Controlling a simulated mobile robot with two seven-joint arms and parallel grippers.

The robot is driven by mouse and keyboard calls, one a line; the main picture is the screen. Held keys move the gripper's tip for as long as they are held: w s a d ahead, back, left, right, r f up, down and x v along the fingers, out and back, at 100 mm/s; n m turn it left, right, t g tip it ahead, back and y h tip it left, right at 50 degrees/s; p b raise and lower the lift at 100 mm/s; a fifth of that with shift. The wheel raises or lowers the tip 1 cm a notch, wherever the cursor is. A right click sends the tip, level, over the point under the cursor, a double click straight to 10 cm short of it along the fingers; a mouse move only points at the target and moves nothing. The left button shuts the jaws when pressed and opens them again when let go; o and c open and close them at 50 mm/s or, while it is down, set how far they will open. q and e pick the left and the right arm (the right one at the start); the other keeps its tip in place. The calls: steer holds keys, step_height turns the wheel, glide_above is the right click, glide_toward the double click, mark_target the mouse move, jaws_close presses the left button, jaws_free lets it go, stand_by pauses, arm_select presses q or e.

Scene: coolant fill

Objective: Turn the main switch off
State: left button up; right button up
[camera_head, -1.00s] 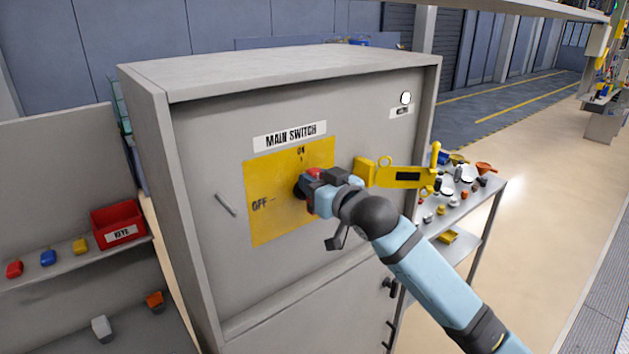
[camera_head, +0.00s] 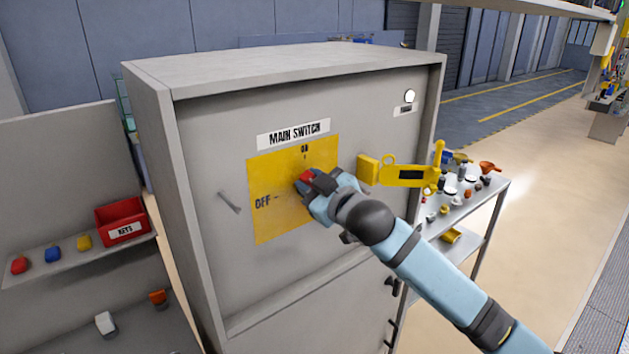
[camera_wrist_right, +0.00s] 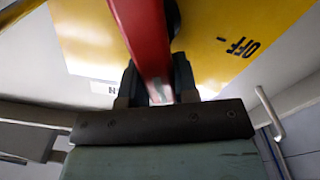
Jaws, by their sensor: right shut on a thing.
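The main switch is on the grey cabinet's front. Its yellow plate (camera_head: 265,225) carries the word ON at the top and OFF at the left, under a MAIN SWITCH label (camera_head: 293,134). My right gripper (camera_head: 318,184) is at the middle of the plate, shut on the red switch handle (camera_head: 306,177). In the right wrist view the red handle (camera_wrist_right: 143,35) runs between the two dark fingers (camera_wrist_right: 155,85), with OFF to its right. The gripper hides much of the handle, so its exact angle is hard to tell. My left gripper is not in view.
A yellow lockout hasp-like piece (camera_head: 405,174) sticks out from the cabinet right of the plate, close to my right arm. A thin grey handle (camera_head: 230,202) is left of the plate. A red KEYS bin (camera_head: 121,221) stands on the left shelf. A cluttered side table (camera_head: 480,205) is at right.

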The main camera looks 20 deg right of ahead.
steer(key=n, duration=0.2)
steer(key=shift+s+a+f+n, duration=0.15)
steer(key=shift+a+f+n, duration=0.15)
steer(key=shift+a+n, duration=0.1)
steer(key=n, duration=0.2)
steer(key=f+n, duration=0.1)
steer(key=shift+s+a+n, duration=0.1)
steer(key=shift+a+n, duration=0.2)
steer(key=n, duration=0.3)
steer(key=shift+s+a+f, duration=0.1)
steer(key=shift+a+f, duration=0.1)
steer(key=shift+f, duration=0.2)
steer(key=shift+f+n, duration=0.2)
steer(key=shift+n, duration=0.55)
steer(key=shift+f+n, duration=0.2)
steer(key=shift+n, duration=0.55)
steer(key=shift+f, duration=0.1)
steer(key=o, duration=0.9)
